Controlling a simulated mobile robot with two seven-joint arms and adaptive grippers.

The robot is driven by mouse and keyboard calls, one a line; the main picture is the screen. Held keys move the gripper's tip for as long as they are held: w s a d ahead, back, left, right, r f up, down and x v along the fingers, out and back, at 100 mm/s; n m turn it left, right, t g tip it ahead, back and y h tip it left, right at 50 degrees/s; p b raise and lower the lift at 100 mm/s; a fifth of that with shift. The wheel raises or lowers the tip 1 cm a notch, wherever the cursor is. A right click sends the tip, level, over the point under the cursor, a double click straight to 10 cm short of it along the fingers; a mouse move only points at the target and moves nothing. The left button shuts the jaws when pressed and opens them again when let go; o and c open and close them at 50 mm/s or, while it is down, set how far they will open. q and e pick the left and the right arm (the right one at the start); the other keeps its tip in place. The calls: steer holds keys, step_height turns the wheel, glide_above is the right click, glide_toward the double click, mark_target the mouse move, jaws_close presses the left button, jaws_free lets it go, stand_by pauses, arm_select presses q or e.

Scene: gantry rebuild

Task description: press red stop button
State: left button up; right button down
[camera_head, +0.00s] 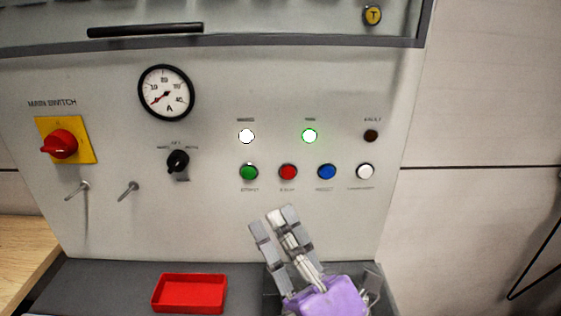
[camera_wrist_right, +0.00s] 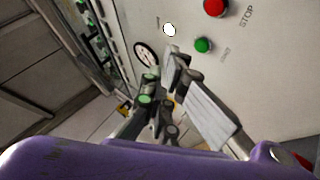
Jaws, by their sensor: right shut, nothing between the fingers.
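The red stop button (camera_head: 288,172) is on the grey control panel, between the green start button (camera_head: 249,172) and a blue button (camera_head: 326,172). In the right wrist view the red button (camera_wrist_right: 216,6) is at the top edge, with its STOP label beside it, and the green button (camera_wrist_right: 204,45) is below it. My right gripper (camera_head: 275,215) is shut and empty, below the row of buttons in the head view. It appears apart from the red button. My left gripper is not in view.
A white lamp (camera_head: 247,136), a lit green lamp (camera_head: 309,136) and a dark lamp (camera_head: 371,136) sit above the buttons. A white button (camera_head: 365,171) is at the right. A red tray (camera_head: 190,293) lies on the ledge below. A red rotary switch (camera_head: 60,144) is at left.

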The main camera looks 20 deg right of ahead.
mark_target(288, 172)
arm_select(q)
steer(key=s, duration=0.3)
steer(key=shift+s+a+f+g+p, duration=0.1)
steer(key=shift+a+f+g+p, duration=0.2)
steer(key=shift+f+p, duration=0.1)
arm_select(e)
steer(key=w, duration=0.2)
steer(key=w+d, duration=0.1)
steer(key=w, duration=0.2)
steer(key=w+d, duration=0.1)
steer(key=w, duration=0.1)
steer(key=shift+w+d, duration=0.2)
steer(key=shift+w, duration=0.2)
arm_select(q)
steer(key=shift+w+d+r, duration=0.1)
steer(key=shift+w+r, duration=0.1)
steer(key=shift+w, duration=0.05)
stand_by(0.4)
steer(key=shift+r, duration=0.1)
arm_select(e)
steer(key=shift+w+d, duration=0.1)
steer(key=shift+w, duration=0.3)
